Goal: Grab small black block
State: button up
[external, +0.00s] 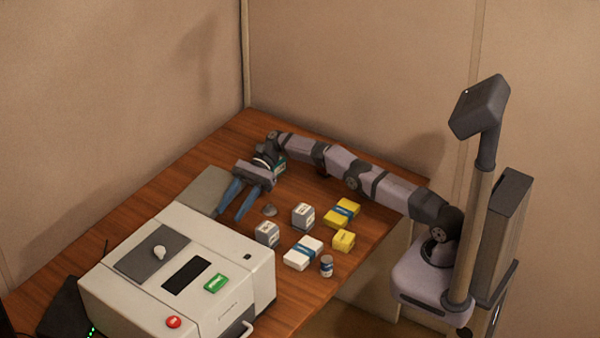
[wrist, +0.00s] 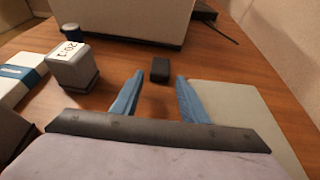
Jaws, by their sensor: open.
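The small black block (wrist: 160,70) lies on the wooden table in the wrist view, just beyond the fingertips and roughly centred between them. My gripper (wrist: 160,80) is open and empty, with one blue finger to each side of the gap. In the external view my gripper (external: 228,216) is low over the table beside the white machine (external: 245,268). I cannot make out the black block in the external view.
A grey-white cube (wrist: 73,66) stands left of my fingers. A flat grey plate (wrist: 235,105) lies close on the right. The machine's wall (wrist: 125,18) rises behind the block. Yellow boxes (external: 342,213), a white-blue box (external: 303,253) and a small jar (external: 327,266) stand farther off.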

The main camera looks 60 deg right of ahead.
jog(key=shift+x, duration=3.6)
jog(key=shift+r, duration=0.1)
jog(key=c, duration=0.8)
